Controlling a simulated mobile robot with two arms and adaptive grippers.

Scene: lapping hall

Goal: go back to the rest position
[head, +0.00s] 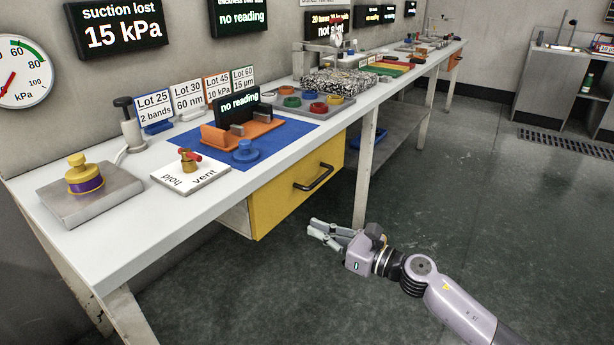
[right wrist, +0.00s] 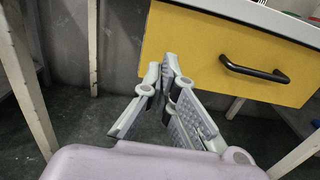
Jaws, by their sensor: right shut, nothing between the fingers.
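My right gripper (head: 318,230) is shut and empty. In the head view it hangs over the floor in front of the bench, lower than the bench top and to the right of the yellow drawer (head: 270,200). In the right wrist view its fingertips (right wrist: 168,68) meet in front of the lower left part of the drawer, which also shows there (right wrist: 195,50) with its black handle. The drawer looks closed. I cannot see any contact between the fingers and the drawer. My left gripper is not in view.
The white bench (head: 150,225) carries a grey plate (head: 110,205) with a yellow-and-purple piece (head: 85,178), a valve board (head: 200,178), a blue mat (head: 290,132) and an orange stand (head: 215,138). A bench leg (head: 366,165) stands close behind my gripper. The floor (head: 480,200) at right is clear.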

